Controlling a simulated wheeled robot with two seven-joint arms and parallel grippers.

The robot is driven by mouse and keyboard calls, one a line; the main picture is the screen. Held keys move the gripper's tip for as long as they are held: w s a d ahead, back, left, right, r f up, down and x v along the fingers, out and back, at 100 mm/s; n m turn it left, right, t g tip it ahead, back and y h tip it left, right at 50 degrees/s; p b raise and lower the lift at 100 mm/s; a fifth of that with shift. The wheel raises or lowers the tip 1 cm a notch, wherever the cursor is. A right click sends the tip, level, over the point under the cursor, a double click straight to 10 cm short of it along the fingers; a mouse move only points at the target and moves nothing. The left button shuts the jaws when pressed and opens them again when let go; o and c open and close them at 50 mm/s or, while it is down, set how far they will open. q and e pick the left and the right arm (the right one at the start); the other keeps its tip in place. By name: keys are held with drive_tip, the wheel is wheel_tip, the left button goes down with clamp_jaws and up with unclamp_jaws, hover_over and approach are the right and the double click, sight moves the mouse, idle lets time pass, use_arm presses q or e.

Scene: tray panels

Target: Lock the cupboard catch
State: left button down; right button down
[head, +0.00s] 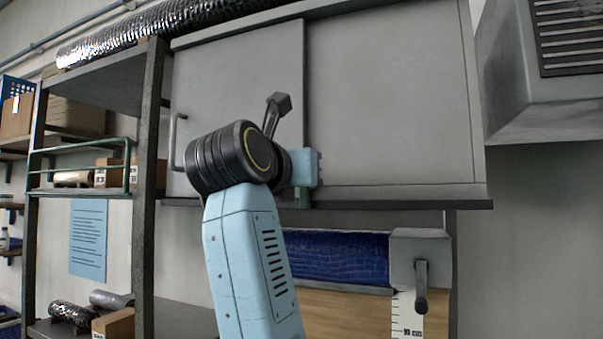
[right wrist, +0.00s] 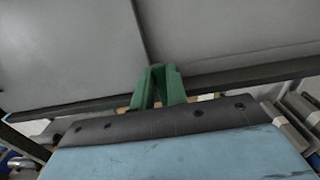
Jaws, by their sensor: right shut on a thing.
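The grey cupboard (head: 385,95) hangs on the wall with two flat door panels; the left panel (head: 238,85) meets the right one at a vertical seam. My right gripper (head: 304,192) is at the cupboard's lower edge, near this seam. In the right wrist view its green fingers (right wrist: 159,88) are shut close together at the lower edge, just below the seam. They hold the cupboard catch, which is mostly hidden by the fingers and gripper body; I cannot tell its position. My left gripper is not in view.
A bar handle (head: 177,142) stands out on the left panel. A dark shelf post (head: 148,170) rises left of my arm. Below the cupboard are a blue roll (head: 335,258) and a grey bracket with a lever (head: 421,280). A grey metal housing (head: 540,90) is at the right.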

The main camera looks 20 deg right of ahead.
drive_tip(key=c, duration=1.4)
unclamp_jaws()
drive_tip(key=b+v, duration=0.2)
drive_tip(key=v, duration=1.1)
drive_tip(key=shift+s+b, duration=0.2)
drive_tip(key=shift+b, duration=0.15)
drive_tip(key=shift+w, duration=0.1)
